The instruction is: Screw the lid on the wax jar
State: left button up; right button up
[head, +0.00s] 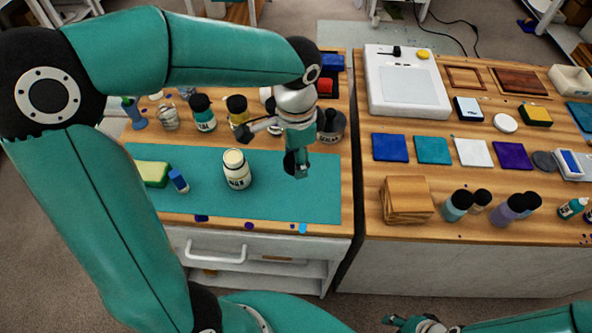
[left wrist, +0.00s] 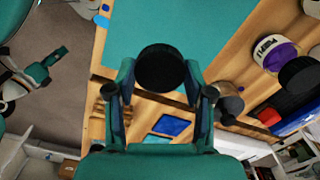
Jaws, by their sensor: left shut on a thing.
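The wax jar (head: 237,172) stands upright on the teal mat in the head view, a white jar with a dark-lettered label and a pale, lidless top. My left gripper (head: 297,165) is above the mat, to the right of the jar and apart from it. In the left wrist view my left gripper (left wrist: 160,85) is shut on a round black lid (left wrist: 160,66) held between its fingertips. The jar is not clearly seen in that view. My right gripper (head: 420,324) shows only partly at the bottom edge of the head view, away from the jar; its jaws are unclear.
The teal mat (head: 275,198) also bears a green-yellow sponge (head: 153,173) and a small blue-and-white block (head: 179,181). Several paint bottles, one teal (head: 203,116), stand behind the jar. A wooden block (head: 407,201) sits on the right-hand table. The mat right of the jar is clear.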

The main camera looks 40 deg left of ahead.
pick_arm(q)
notch_tip(320, 180, up, 10)
pick_arm(e)
jog(key=shift+r, duration=0.3)
dwell(0.4)
